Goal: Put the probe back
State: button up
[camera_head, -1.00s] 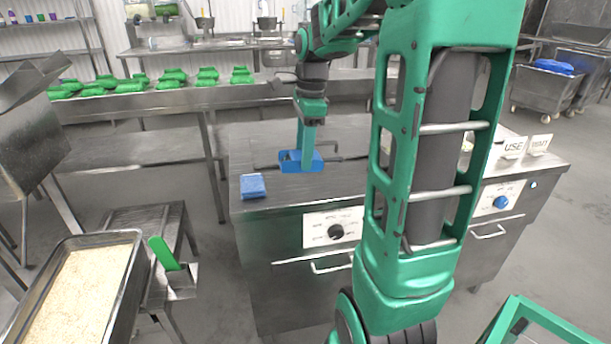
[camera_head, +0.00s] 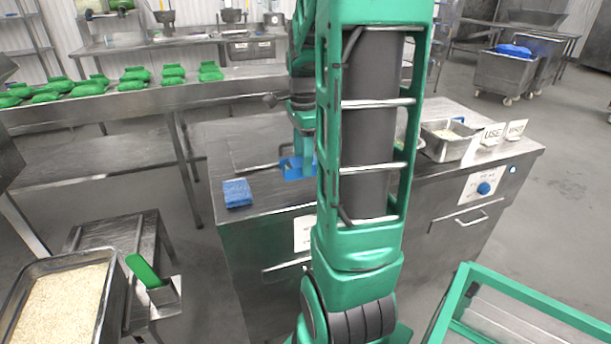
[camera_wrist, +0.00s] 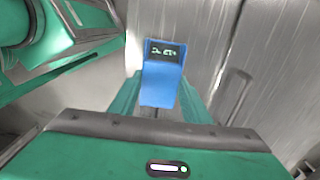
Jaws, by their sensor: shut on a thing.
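The probe (camera_wrist: 160,82) is a blue body with a small dark display showing green characters. In the wrist view it sits between the two green fingers of my gripper (camera_wrist: 158,100), which is shut on it. In the head view the blue probe (camera_head: 291,168) shows beside my arm, above the left part of the steel counter (camera_head: 262,135). My gripper (camera_head: 304,150) is partly hidden there by my arm. I cannot tell whether the probe touches the counter.
Green packs (camera_head: 134,86) line the back bench.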

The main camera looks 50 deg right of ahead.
jog(key=shift+s+d+f, duration=0.65)
jog(key=shift+d+f, duration=0.1)
jog(key=shift+d, duration=0.1)
jog(key=shift+f, duration=1.9)
jog(key=o, duration=1)
jog(key=shift+o, duration=0.2)
notch_tip(320, 180, up, 11)
jog(key=shift+f, duration=0.1)
jog(key=shift+a+r, duration=0.1)
jog(key=shift+r, duration=0.45)
jog(key=s+a+f+n, duration=0.3)
jog(key=s+a+n, duration=0.3)
jog(key=a+n, duration=0.2)
jog(key=s+a+f+n, duration=0.4)
jog(key=s+a+n, duration=0.3)
jog(key=a+n, duration=0.2)
jog(key=shift+s+a+n, duration=0.2)
jog(key=shift+s+n, duration=0.05)
jog(key=shift+n, duration=0.25)
